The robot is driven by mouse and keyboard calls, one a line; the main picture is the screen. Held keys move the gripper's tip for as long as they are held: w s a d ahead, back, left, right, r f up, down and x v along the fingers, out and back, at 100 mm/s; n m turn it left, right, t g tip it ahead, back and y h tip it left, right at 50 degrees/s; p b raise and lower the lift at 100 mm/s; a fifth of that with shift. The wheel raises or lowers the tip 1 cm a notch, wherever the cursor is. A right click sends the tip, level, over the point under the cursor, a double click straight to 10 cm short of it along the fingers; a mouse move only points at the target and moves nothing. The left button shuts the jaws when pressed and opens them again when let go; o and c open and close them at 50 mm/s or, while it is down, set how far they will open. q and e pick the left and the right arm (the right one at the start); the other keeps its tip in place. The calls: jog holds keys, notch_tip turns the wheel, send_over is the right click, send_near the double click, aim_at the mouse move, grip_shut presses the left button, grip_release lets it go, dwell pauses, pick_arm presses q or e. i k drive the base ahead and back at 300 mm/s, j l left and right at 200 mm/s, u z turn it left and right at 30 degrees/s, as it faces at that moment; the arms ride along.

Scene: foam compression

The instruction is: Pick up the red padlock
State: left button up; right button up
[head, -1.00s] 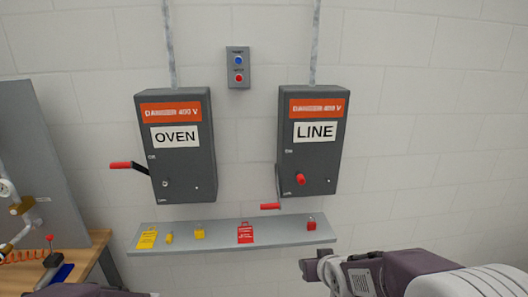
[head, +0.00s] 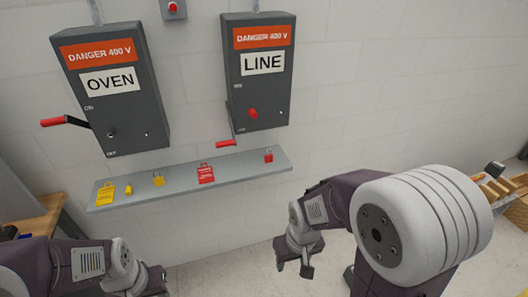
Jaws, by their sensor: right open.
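The red padlock (head: 268,157) stands at the right end of the grey wall shelf (head: 240,172), with its shackle up. My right gripper (head: 294,268) is open and empty, pointing down, below the shelf and apart from the padlock. My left gripper (head: 150,284) is at the lower left, partly cut off by the picture's bottom edge. Its jaws do not show clearly. Nothing hides the padlock.
On the shelf lie a red tag (head: 206,173), a yellow padlock (head: 158,179), a small yellow item (head: 128,190) and a yellow tag (head: 105,194). The OVEN box (head: 118,110) and LINE box (head: 258,92) hang above, with protruding red-ended levers. A wooden bench (head: 38,216) is at left.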

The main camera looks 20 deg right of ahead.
aim_at(269, 157)
jog(key=i+l+z, duration=0.15)
jog(key=i+z, duration=0.9)
jog(key=i, duration=0.05)
